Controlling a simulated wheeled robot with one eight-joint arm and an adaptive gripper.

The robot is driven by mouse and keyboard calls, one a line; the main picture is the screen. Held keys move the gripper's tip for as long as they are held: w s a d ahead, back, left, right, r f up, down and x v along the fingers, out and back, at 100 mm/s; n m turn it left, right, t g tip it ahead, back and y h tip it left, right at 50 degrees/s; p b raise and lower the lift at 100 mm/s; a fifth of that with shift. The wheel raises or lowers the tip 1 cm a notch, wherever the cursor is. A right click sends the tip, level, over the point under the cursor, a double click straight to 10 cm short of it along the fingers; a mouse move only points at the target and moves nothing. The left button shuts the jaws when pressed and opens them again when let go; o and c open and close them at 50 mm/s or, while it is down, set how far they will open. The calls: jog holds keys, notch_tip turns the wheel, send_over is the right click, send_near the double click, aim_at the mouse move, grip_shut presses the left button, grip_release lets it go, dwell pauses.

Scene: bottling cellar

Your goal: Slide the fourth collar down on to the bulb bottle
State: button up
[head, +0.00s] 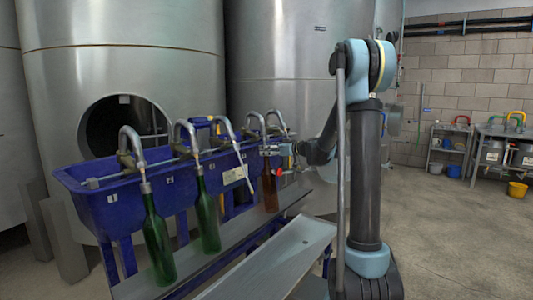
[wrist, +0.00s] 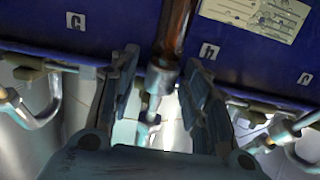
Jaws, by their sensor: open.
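The amber bottle (head: 270,190), apparently the bulb bottle, stands upright on the metal shelf under the filler spouts. In the wrist view its brown neck (wrist: 176,28) enters from the top, as that view looks upside down. A metal collar (wrist: 160,78) on the fourth spout is at the bottle's mouth; I cannot tell how far it covers it. My gripper (wrist: 163,68) is open, with one finger on each side of the collar and gaps visible. In the head view my gripper (head: 276,150) is small and close to the spout above the amber bottle.
A blue trough (head: 95,200) runs behind the spouts. Two green bottles (head: 156,245) (head: 207,220) stand to the left on the shelf. A paper label (wrist: 262,15) is on the trough beside the collar. Neighbouring spouts (wrist: 40,105) flank my gripper.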

jog(key=shift+v, duration=3.4)
jog(key=s+d+f+m+g+h, duration=0.2)
jog(key=s+d+f, duration=0.4)
jog(key=s, duration=0.9)
jog(key=s+d+f+m+g+h, duration=0.2)
jog(key=s+d+f+m+h, duration=0.3)
jog(key=s, duration=1.1)
jog(key=s+d+f+m+g+h, duration=0.2)
jog(key=s+d+f+m+h, duration=0.2)
jog(key=s+f, duration=0.7)
jog(key=s+d+h, duration=0.2)
jog(key=s+d, duration=0.2)
jog(key=shift+s+d+g+h, duration=0.3)
jog(key=shift+s, duration=0.05)
